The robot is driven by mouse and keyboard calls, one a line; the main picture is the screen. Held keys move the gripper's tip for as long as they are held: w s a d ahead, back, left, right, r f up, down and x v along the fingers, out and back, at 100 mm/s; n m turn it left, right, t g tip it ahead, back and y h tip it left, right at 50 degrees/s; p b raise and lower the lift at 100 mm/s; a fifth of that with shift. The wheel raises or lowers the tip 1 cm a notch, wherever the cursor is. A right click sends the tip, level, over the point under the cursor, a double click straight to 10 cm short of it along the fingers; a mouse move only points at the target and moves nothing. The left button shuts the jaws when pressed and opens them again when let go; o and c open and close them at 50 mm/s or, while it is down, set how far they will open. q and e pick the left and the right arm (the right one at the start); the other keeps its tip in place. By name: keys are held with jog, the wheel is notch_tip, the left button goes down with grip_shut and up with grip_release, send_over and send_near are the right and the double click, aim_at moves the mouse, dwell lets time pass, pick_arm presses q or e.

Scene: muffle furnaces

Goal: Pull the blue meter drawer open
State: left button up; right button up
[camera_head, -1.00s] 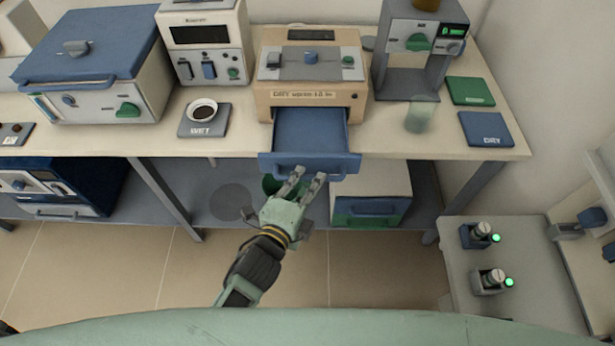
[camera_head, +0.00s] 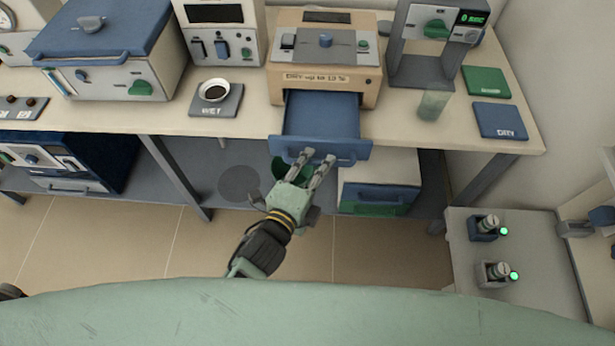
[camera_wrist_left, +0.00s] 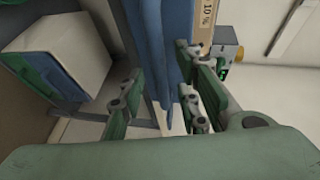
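The blue drawer (camera_head: 322,116) sticks well out of the front of the beige meter (camera_head: 371,93), beyond the bench edge. Its front panel with the handle (camera_head: 356,150) faces me. My left gripper (camera_head: 317,157) is at the drawer front, its two fingers apart and overlapping the panel's lower edge. In the left wrist view the blue drawer front (camera_wrist_left: 162,50) lies between the spread fingers (camera_wrist_left: 163,98), with a visible gap on the left finger's side. I cannot tell whether the other finger touches it. My right gripper is not in view.
A cup on the WET pad (camera_head: 203,109) stands left of the drawer. A clear glass (camera_head: 432,105) and the blue DRY pad (camera_head: 512,133) are to the right. A white box with a blue handle (camera_head: 408,170) sits under the bench, close to the gripper. Floor in front is free.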

pick_arm(q)
jog(key=v, duration=1.1)
jog(key=shift+s, duration=0.25)
jog(key=shift+a, duration=0.1)
jog(key=s+a+f+n+g+y, duration=0.1)
jog(key=s+a+f+n+g, duration=0.15)
jog(key=f, duration=0.75)
jog(key=s+a+f+n+g+y, duration=0.1)
jog(key=s+a+f+n+g, duration=0.15)
jog(key=f, duration=0.65)
jog(key=s+a+f+n+g+y, duration=0.1)
jog(key=s+a+f+n+y, duration=0.15)
jog(key=f, duration=0.75)
jog(key=s+a+f+n+g+y, duration=0.1)
jog(key=s+a+f+n+g, duration=0.3)
jog(key=s+f, duration=0.5)
jog(key=s+a+f+n+g, duration=0.3)
jog(key=s+a+f+n, duration=0.3)
jog(key=s+f, duration=0.3)
jog(key=s+n, duration=0.1)
jog(key=s, duration=0.3)
jog(key=shift+a+n+g+y, duration=0.35)
jog(key=shift+g, duration=0.05)
jog(key=shift+w, duration=0.1)
